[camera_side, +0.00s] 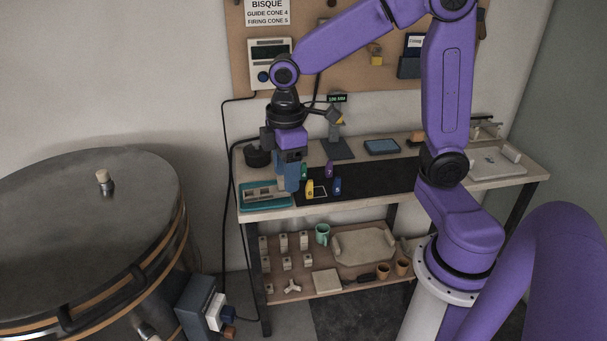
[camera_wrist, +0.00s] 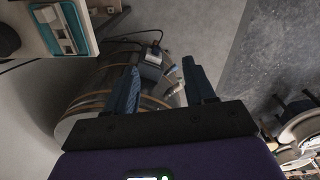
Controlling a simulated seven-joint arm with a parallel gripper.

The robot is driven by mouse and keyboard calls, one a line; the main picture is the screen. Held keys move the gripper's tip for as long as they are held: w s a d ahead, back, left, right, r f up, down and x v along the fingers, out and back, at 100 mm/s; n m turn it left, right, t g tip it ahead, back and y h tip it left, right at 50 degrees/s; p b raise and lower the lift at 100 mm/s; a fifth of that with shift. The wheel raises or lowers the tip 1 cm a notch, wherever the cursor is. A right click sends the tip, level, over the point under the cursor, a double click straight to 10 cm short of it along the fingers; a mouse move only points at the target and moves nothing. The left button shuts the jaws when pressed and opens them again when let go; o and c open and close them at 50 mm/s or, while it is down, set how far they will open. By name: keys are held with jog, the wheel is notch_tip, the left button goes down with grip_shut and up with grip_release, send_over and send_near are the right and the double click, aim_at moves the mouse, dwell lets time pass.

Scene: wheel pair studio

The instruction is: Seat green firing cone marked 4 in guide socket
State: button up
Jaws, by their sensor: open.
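A small green cone (camera_side: 304,171) stands upright on the dark mat, just right of my gripper in the side view. The number on it is too small to read. My gripper (camera_side: 290,186) points down over the bench, between the teal tray (camera_side: 245,205) and the cones. In the wrist view my gripper (camera_wrist: 161,66) has its two blue fingers apart with nothing between them. A grey block with slots (camera_side: 262,194) lies in the teal tray; I cannot tell which part is the guide socket. The tray also shows top left in the wrist view (camera_wrist: 91,45).
Yellow (camera_side: 309,189), purple (camera_side: 329,170) and blue (camera_side: 337,187) cones stand close by on the dark mat (camera_side: 385,180). A large round kiln (camera_side: 85,235) is at left. The mat's right part is clear.

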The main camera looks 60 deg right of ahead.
jog(key=w+d+f, duration=0.2)
jog(key=w+d, duration=0.5)
jog(key=w, duration=0.3)
jog(key=m, duration=0.2)
send_over(304, 171)
jog(key=d, duration=0.1)
notch_tip(304, 171, down, 18)
jog(key=shift+r, duration=0.1)
jog(key=shift+w+f, duration=0.2)
jog(key=shift+f, duration=2.7)
grip_shut()
